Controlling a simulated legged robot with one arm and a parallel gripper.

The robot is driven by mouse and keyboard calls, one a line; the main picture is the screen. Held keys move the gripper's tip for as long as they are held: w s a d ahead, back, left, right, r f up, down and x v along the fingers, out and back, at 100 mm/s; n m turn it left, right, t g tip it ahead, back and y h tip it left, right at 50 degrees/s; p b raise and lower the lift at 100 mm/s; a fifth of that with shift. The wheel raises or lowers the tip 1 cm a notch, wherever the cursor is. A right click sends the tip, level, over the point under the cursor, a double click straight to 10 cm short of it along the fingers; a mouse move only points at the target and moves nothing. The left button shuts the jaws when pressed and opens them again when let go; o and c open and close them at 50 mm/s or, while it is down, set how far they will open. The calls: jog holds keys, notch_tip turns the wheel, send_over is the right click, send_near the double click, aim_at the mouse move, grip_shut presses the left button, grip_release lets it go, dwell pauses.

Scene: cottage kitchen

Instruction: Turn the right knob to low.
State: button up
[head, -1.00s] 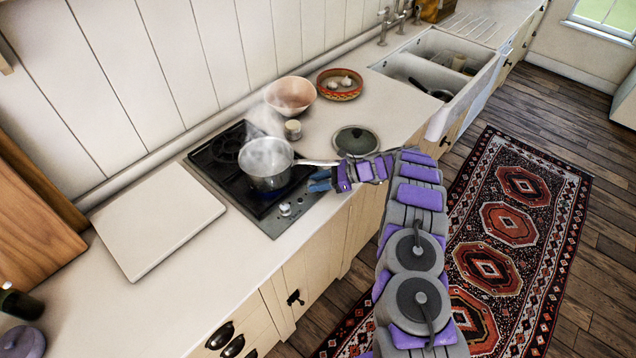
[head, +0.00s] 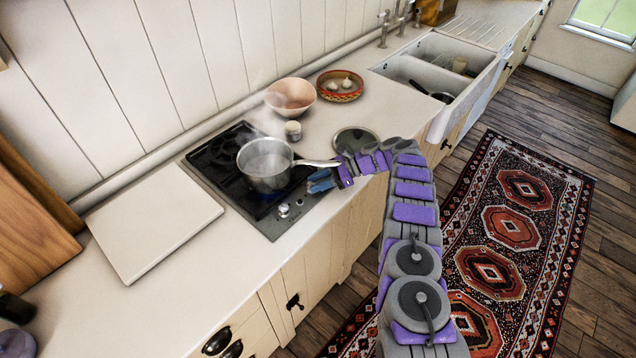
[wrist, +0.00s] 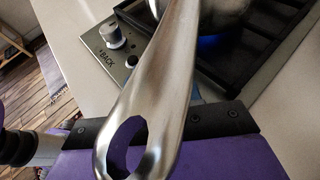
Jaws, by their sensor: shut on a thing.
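The black hob (head: 207,165) has a grey front strip with its knobs. The left knob (head: 284,210) is uncovered; it also shows in the wrist view (wrist: 112,34), beside the word BACK. My gripper (head: 320,184) is at the right end of the strip, below the pot handle. It is shut on the right knob, which the gripper and handle hide, so its setting cannot be read. A steaming steel pot (head: 264,165) stands on the hob. A blue flame (wrist: 207,41) shows under it. Its handle (wrist: 160,85) crosses the wrist view in front of the jaws.
The pot handle (head: 318,163) reaches over my gripper. A lid (head: 355,138), a small jar (head: 293,131), a pink bowl (head: 290,96) and a patterned bowl of garlic (head: 340,86) stand behind. A white board (head: 155,220) lies left of the hob.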

jog(key=shift+w+r, duration=0.1)
jog(key=o, duration=1)
jog(key=shift+o, duration=0.2)
